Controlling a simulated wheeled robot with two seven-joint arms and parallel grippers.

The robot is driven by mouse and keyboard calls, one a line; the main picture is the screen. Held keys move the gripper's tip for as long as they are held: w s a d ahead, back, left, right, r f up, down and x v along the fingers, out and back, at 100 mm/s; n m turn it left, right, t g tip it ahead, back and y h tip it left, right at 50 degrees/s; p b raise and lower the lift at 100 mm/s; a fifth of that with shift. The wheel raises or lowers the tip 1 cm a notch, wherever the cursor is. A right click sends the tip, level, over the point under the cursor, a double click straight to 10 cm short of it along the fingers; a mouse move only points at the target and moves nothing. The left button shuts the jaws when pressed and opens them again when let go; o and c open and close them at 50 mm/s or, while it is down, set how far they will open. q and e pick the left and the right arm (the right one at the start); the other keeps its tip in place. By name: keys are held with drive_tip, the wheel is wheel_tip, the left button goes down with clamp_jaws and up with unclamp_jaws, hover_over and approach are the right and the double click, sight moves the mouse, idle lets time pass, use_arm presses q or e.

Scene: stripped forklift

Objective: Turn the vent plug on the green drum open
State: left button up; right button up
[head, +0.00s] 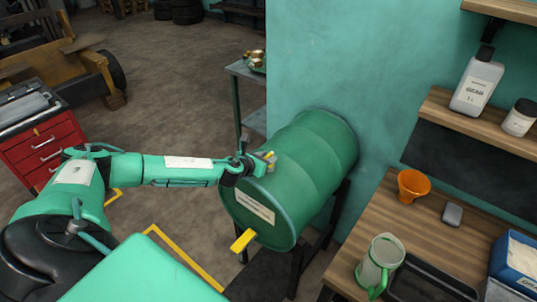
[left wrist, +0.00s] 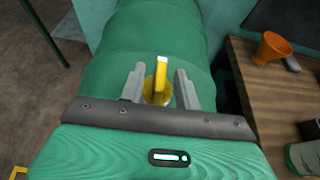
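The green drum (head: 315,160) lies on its side on a dark stand against the teal wall. It also fills the middle of the left wrist view (left wrist: 150,30). The yellow vent plug (left wrist: 161,80) stands up on top of the drum, with a flat handle over a round base. My left gripper (head: 266,162) is at the plug, near the drum's front end. In the left wrist view its two grey fingers (left wrist: 160,88) stand on either side of the plug, open, with gaps visible beside the handle. My right gripper is not in view.
A yellow tap (head: 242,240) sticks out of the drum's front. The wooden bench at right holds an orange funnel (head: 413,186), a green-handled jug (head: 380,263) and a dark tray. A red tool cabinet (head: 40,145) stands left. Floor behind my arm is clear.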

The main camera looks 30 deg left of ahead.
use_arm(q)
drive_tip(key=shift+w+d+f, duration=0.1)
drive_tip(key=shift+w+f, duration=0.1)
drive_tip(key=shift+w, duration=0.35)
drive_tip(key=shift+w+f, duration=0.1)
drive_tip(key=shift+w, duration=0.05)
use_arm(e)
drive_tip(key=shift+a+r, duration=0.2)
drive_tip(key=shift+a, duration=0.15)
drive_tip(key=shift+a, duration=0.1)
use_arm(q)
clamp_jaws()
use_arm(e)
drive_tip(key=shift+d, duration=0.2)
